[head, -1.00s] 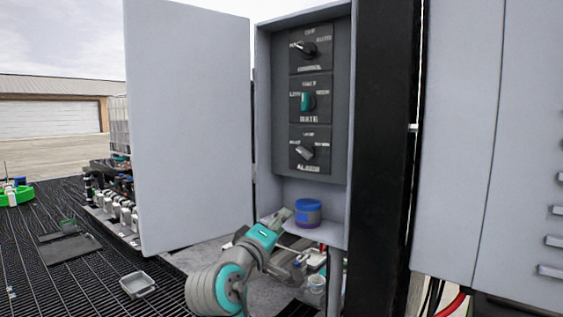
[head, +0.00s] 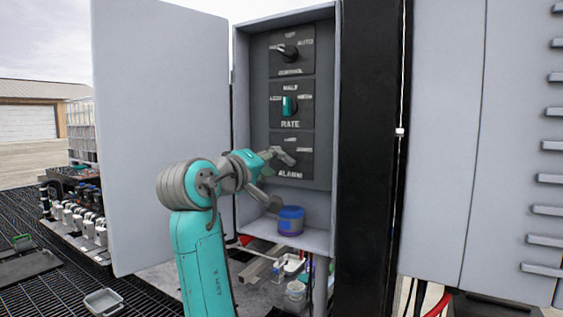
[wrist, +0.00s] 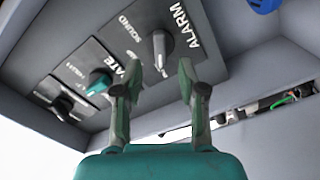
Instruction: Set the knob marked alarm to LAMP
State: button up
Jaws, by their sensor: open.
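The alarm knob (wrist: 160,48) is a grey pointer knob on a dark plate marked ALARM (head: 291,173), the lowest of three plates in the open cabinet. I cannot make out the word LAMP in either view. My gripper (wrist: 173,72) is open and empty, its two fingertips just short of the knob and apart from it. In the head view my gripper (head: 282,155) is in front of the alarm plate and covers most of the knob.
Above are the rate knob (head: 288,105), teal, and another dark knob (head: 288,53). A blue jar (head: 290,221) stands on the cabinet floor below. The open cabinet door (head: 160,140) stands left of my arm; a black post (head: 365,150) stands to the right.

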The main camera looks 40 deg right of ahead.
aim_at(285, 160)
jog(key=shift+x, duration=2.55)
grip_shut()
